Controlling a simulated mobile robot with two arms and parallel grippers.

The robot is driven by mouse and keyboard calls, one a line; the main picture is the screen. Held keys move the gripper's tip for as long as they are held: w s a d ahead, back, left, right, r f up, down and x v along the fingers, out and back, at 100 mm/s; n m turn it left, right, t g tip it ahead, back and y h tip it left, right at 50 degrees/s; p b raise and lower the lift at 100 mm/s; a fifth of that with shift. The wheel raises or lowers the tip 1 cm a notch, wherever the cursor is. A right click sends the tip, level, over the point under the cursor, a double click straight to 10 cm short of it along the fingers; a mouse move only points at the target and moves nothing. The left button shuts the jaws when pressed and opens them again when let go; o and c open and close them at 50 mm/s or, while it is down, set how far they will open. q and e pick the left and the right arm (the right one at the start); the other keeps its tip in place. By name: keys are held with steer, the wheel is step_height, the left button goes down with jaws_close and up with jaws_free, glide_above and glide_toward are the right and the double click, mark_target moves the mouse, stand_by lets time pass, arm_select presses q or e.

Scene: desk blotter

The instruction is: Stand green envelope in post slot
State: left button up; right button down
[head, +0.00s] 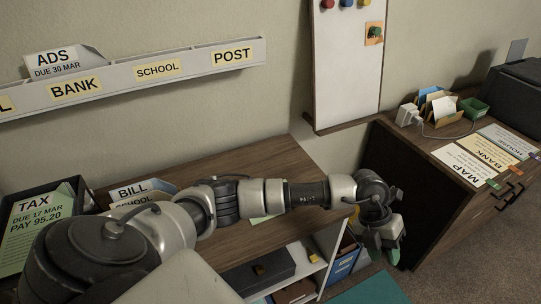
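The post slot (232,67) is the right-hand compartment of the long grey wall rack, labelled POST; no paper stands up out of it. My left arm crosses the view from the left. My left gripper (382,243) hangs fingers down past the desk's right end, well right of and below the rack. A small green piece (396,255) shows at its fingertips; I cannot tell whether it is a held envelope. A pale green paper (262,218) lies on the desk, mostly hidden behind my arm. My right gripper is not in view.
An ADS envelope (60,62) stands in the rack behind BANK. A TAX paper (40,218) and a BILL envelope (142,190) are at the desk's left. A whiteboard (345,70) hangs right of the rack. A side cabinet (455,135) carries MAP and BANK papers and a small sorter.

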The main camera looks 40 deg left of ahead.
arm_select(q)
steer(key=w+a+r+n+g+y, duration=0.1)
steer(key=w+a+r+n+y, duration=0.15)
steer(key=a+y, duration=0.6)
steer(key=w+a+r+n+y, duration=0.1)
steer(key=w+a+r+y, duration=0.15)
steer(key=a, duration=1.05)
steer(key=shift+n+y, duration=0.25)
steer(key=shift+y, duration=0.05)
steer(key=x, duration=0.4)
steer(key=shift+w+a+f, duration=0.15)
steer(key=shift+a+f, duration=0.1)
steer(key=shift+a, duration=0.1)
steer(key=shift+p+x, duration=0.35)
steer(key=shift+x, duration=2.55)
steer(key=shift+d, duration=0.15)
jaws_close()
